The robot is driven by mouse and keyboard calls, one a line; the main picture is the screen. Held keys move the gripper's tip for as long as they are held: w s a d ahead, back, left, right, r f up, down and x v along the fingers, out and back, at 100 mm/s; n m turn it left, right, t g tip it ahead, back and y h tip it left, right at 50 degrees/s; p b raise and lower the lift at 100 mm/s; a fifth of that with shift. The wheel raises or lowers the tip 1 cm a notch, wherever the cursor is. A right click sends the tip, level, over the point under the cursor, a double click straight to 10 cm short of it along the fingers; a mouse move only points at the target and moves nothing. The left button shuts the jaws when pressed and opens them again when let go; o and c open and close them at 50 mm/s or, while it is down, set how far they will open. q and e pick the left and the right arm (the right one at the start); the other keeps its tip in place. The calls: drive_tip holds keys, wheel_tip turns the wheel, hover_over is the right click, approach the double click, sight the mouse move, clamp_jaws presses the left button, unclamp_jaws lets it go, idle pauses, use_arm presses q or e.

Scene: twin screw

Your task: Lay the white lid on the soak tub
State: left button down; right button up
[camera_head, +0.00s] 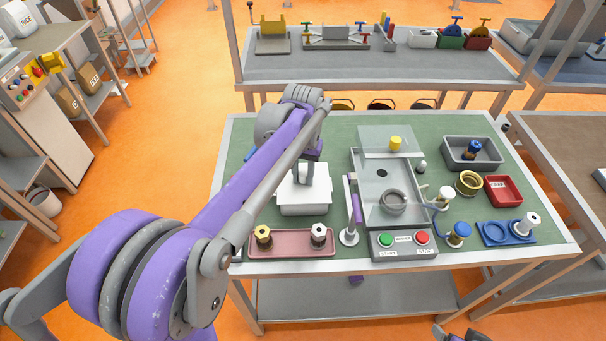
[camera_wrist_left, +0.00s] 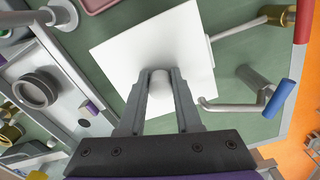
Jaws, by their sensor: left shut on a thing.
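The white lid (camera_head: 287,180) is a flat square plate over the white soak tub (camera_head: 304,211) at the left of the green-topped table. My left gripper (camera_head: 303,180) comes down from above onto the lid's middle. In the left wrist view the two fingers (camera_wrist_left: 160,80) are shut on the round knob of the lid (camera_wrist_left: 130,48). The lid hides the tub's opening and I cannot tell whether it rests on the rim or hangs just above. Part of my right arm shows at the bottom edge, its jaws unclear (camera_head: 455,335).
A pink tray (camera_head: 290,246) with two spools stands in front of the tub. A grey machine (camera_head: 385,205) and an upright post (camera_head: 350,235) stand to its right. A blue-handled crank (camera_wrist_left: 281,96) is close beside the lid. A red bin (camera_head: 503,190) is farther right.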

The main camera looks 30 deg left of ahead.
use_arm(q)
drive_tip(key=c, duration=0.5)
unclamp_jaws()
drive_tip(key=o, duration=0.5)
drive_tip(key=shift+c, duration=0.2)
drive_tip(key=shift+r, duration=0.1)
use_arm(e)
drive_tip(key=shift+r, duration=0.1)
use_arm(q)
drive_tip(key=shift+r+p, duration=1.65)
drive_tip(key=shift+r, duration=1.85)
use_arm(e)
drive_tip(key=r, duration=0.1)
drive_tip(key=w+r, duration=0.1)
drive_tip(key=r, duration=0.1)
drive_tip(key=w+r, duration=0.1)
drive_tip(key=shift+w+r, duration=0.2)
drive_tip(key=shift+r, duration=0.2)
use_arm(q)
drive_tip(key=shift+s+d, duration=0.1)
use_arm(e)
drive_tip(key=shift+s, duration=0.1)
